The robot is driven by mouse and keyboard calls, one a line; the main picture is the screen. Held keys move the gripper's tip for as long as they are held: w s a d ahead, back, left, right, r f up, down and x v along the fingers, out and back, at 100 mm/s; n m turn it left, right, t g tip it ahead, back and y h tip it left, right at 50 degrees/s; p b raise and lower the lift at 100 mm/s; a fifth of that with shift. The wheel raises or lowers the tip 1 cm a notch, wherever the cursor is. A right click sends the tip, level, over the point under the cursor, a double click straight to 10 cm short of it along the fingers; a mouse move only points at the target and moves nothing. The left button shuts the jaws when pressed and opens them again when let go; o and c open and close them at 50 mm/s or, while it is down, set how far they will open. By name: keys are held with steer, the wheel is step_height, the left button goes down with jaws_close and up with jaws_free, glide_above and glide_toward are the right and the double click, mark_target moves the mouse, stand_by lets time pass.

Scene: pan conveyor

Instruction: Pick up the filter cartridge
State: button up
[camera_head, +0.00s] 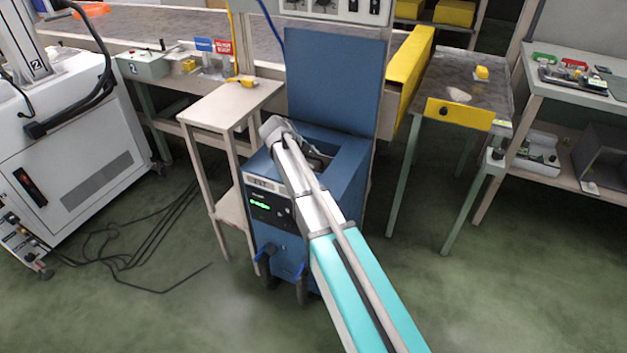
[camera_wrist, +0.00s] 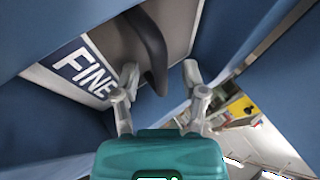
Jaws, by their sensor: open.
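The filter cartridge (camera_wrist: 65,82) shows in the wrist view as a light grey face with a dark blue "FINE" label and a dark curved handle. It sits between blue walls. My gripper (camera_wrist: 160,72) is open, with one finger on each side of the handle's end. I cannot tell whether a finger touches the handle. In the head view my arm reaches into the open top of the blue housing (camera_head: 347,168). There my wrist hides most of what is inside, and I cannot make out the cartridge clearly.
Blue walls stand close around my gripper in the wrist view. A tall blue panel (camera_head: 335,85) rises behind the housing. A small beige table (camera_head: 228,103) stands at its left. A grey-topped table with a yellow front plate (camera_head: 460,114) stands at its right.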

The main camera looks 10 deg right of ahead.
jaws_close()
stand_by(0.3)
steer(key=shift+r, duration=0.15)
stand_by(0.5)
step_height(320, 180, up, 28)
steer(key=p, duration=2.8)
steer(key=shift+f, duration=0.2)
